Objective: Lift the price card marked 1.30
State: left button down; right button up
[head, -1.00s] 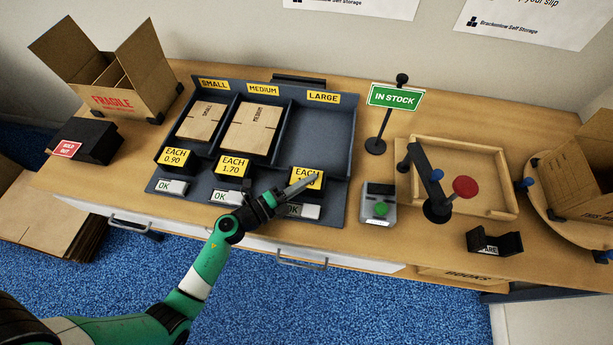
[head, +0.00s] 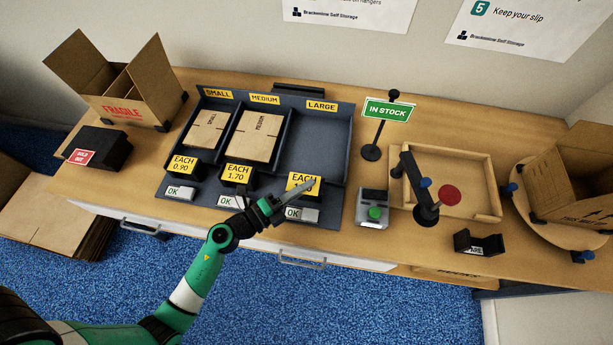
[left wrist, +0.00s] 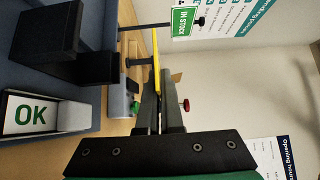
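The yellow price card marked EACH, its figure partly covered (head: 302,180), is at the right end of the grey display tray, below the LARGE label. My left gripper (head: 304,188) reaches across it from the lower left. In the left wrist view the card shows edge-on as a thin yellow strip (left wrist: 155,62) between my closed fingertips (left wrist: 158,100). There a black block (left wrist: 50,45) and an OK plate (left wrist: 32,114) lie to the left, with a visible gap between block and card. My right gripper is in neither view.
Cards marked 0.90 (head: 183,165) and 1.70 (head: 237,174) stand to the left on the tray (head: 318,140). A green IN STOCK sign (head: 388,109) stands at the right, behind a device with a green button (head: 374,213). A wooden tray (head: 480,185) lies further right.

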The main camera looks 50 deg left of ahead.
pick_arm(q)
jog(key=s+d+r+p, duration=0.2)
jog(key=s+d+r, duration=0.4)
jog(key=s, duration=0.2)
jog(key=shift+s+d+p, duration=0.2)
jog(key=shift+s+p, duration=0.1)
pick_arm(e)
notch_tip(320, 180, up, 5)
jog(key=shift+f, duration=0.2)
